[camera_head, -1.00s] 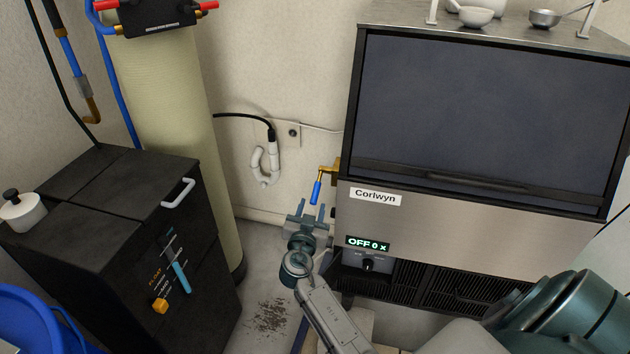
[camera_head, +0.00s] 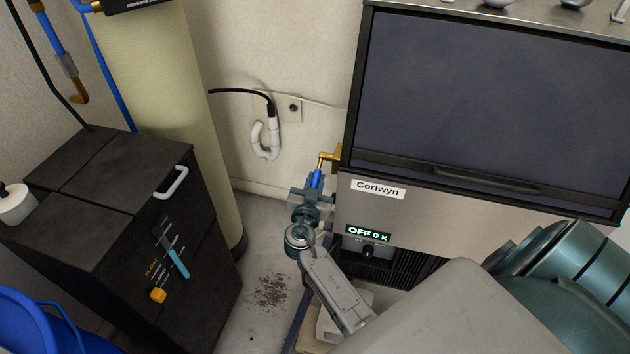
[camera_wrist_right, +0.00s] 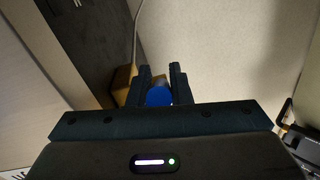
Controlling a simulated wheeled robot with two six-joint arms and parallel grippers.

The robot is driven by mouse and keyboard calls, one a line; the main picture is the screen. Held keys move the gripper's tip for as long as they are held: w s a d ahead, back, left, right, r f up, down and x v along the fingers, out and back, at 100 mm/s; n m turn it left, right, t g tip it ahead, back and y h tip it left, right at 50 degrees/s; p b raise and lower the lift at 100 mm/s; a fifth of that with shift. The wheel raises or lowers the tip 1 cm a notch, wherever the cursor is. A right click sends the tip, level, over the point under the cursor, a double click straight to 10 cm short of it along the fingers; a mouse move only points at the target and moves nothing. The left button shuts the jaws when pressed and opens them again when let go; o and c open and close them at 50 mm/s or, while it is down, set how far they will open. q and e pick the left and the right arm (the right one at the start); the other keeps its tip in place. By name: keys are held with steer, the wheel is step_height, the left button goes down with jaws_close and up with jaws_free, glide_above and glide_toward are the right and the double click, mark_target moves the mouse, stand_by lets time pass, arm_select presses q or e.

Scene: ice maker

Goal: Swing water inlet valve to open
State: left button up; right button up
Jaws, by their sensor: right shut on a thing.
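The water inlet valve shows as a brass fitting (camera_head: 331,156) on the left side of the ice maker (camera_head: 440,205), with a blue lever handle (camera_head: 317,178) hanging down from it. My right gripper (camera_head: 315,182) is at the blue handle from below, with its two fingers on either side of it. In the right wrist view the blue handle end (camera_wrist_right: 159,95) sits between the fingers of my right gripper (camera_wrist_right: 160,84), and part of the brass shows behind it. My left gripper is not in view.
The ice maker's display reads OFF above a dark knob (camera_head: 368,252). A black cabinet (camera_head: 110,230) and a cream tank (camera_head: 170,110) stand to the left. A white drain pipe (camera_head: 268,138) is on the wall behind. A stain (camera_head: 270,291) marks the open floor.

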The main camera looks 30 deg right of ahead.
mark_target(315, 174)
jaws_close()
steer(key=shift+r+p, duration=0.3)
steer(key=shift+p, duration=0.1)
steer(key=r+g+y+p, duration=0.1)
steer(key=p, duration=0.1)
steer(key=r+g+y+p, duration=0.1)
steer(key=p, duration=0.2)
steer(key=r+g+y+p, duration=0.1)
steer(key=p, duration=0.1)
steer(key=shift+s+a, duration=0.3)
steer(key=shift+a, duration=0.05)
steer(key=shift+g+y+p, duration=0.4)
steer(key=shift+g+p, duration=0.1)
steer(key=shift+p, duration=0.2)
steer(key=o, duration=0.7)
jaws_free()
steer(key=shift+f, duration=0.1)
steer(key=shift+o, duration=0.2)
steer(key=p+v, duration=0.2)
steer(key=v, duration=0.9)
steer(key=shift+p, duration=0.35)
